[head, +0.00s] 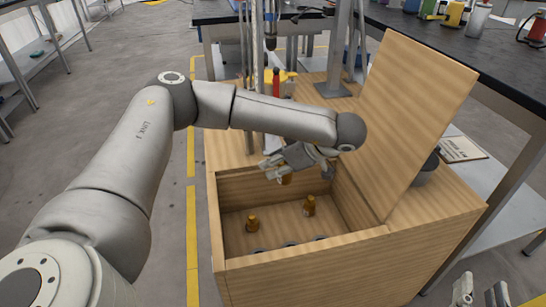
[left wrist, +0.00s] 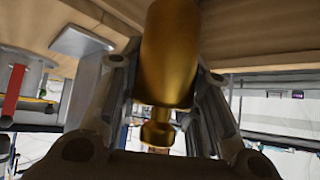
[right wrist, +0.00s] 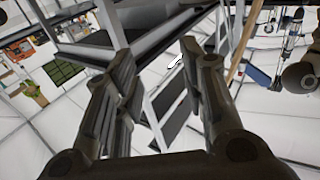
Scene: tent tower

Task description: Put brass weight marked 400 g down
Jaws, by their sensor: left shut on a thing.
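My left gripper (head: 282,168) is shut on a brass weight (left wrist: 168,55), which sits between the fingers in the left wrist view. In the head view a small part of this weight (head: 286,180) shows below the gripper, above the back part of the open wooden box (head: 232,262). No mark on it can be read.
The box's wooden lid (head: 415,110) stands raised at the right. Several dark round shapes (head: 290,244) lie along the box's front inside wall. A grey bowl (head: 427,168) sits behind the lid. A metal post (head: 338,50) rises behind the box. A dark workbench (head: 490,55) is at the back right.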

